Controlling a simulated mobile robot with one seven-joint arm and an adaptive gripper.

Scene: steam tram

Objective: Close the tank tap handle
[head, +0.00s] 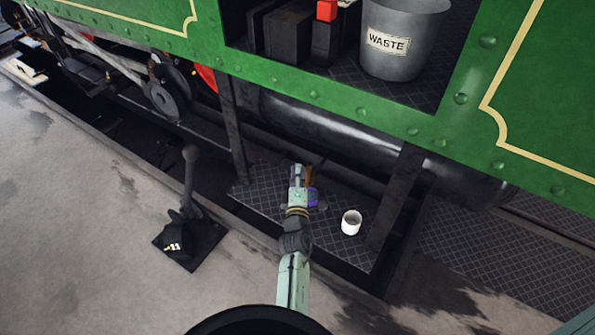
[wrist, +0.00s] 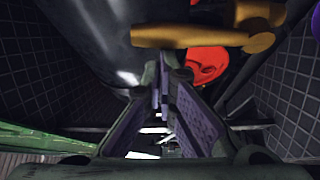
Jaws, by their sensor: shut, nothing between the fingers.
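The brass tap (wrist: 258,14) shows at the top of the wrist view, with a brass bar, seemingly its handle (wrist: 185,37), reaching left from it. The dark rounded tank (wrist: 88,32) is to its left. In the head view a small brown-orange part of the tap (head: 310,174) shows just right of my gripper (head: 298,168), under the tank (head: 330,125). My gripper's purple-padded fingers (wrist: 158,78) come together at the tips, with nothing held. The tips appear just below the brass bar in the wrist view; I cannot tell whether they touch it.
A white mug (head: 351,223) stands on the tread-plate step (head: 330,238), right of my arm. A red round part (wrist: 207,64) lies beyond the brass bar. A black lever (head: 188,190) stands at left. Dark step supports (head: 398,200) flank the space. A waste bucket (head: 400,45) sits above.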

